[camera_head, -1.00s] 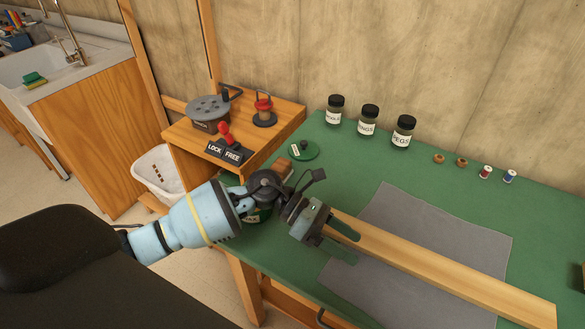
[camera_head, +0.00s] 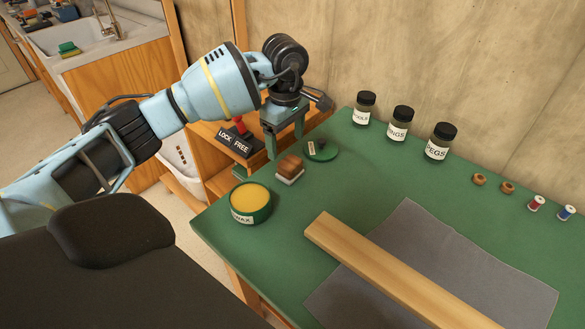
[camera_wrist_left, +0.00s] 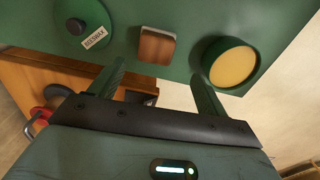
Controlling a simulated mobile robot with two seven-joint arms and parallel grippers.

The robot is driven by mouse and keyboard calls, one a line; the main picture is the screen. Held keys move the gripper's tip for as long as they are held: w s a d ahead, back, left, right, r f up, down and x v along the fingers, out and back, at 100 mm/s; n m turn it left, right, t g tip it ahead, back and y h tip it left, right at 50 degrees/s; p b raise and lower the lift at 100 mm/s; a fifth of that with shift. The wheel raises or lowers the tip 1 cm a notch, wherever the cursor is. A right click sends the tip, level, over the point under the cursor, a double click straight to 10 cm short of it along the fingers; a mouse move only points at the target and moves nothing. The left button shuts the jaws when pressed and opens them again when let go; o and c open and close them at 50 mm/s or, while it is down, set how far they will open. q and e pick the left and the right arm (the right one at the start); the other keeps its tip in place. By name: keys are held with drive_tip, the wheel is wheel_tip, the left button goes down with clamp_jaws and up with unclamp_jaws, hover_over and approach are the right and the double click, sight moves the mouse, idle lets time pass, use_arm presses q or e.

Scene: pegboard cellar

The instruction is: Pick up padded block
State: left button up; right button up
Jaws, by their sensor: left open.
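The padded block (camera_head: 289,168), a small brown wooden block with a pale pad under it, sits on the green bench top between the wax tin and a dark green lid. It also shows in the left wrist view (camera_wrist_left: 157,46), just beyond the fingertips and between their lines. My left gripper (camera_head: 285,146) is open and empty, pointing down above the bench's back-left edge, just behind and above the block. Its two fingers also show in the left wrist view (camera_wrist_left: 158,82), apart from the block. My right gripper is in neither view.
The open wax tin (camera_head: 250,203) stands left of the block, and the lid (camera_head: 320,149) lies to its right. A long board (camera_head: 390,270) lies on a grey mat (camera_head: 500,270). Several jars (camera_head: 399,124) stand along the back. A LOCK/FREE lever (camera_head: 240,137) is on the wooden shelf.

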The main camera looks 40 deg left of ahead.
sight(290, 161)
use_arm(q)
drive_tip(key=shift+w+d+f, duration=0.15)
drive_tip(key=shift+w+f, duration=0.05)
drive_tip(key=shift+f, duration=1.75)
drive_tip(key=shift+w+d+f, duration=0.1)
drive_tip(key=shift+w+f, duration=0.05)
drive_tip(key=shift+f, duration=1.8)
drive_tip(key=c, duration=1.1)
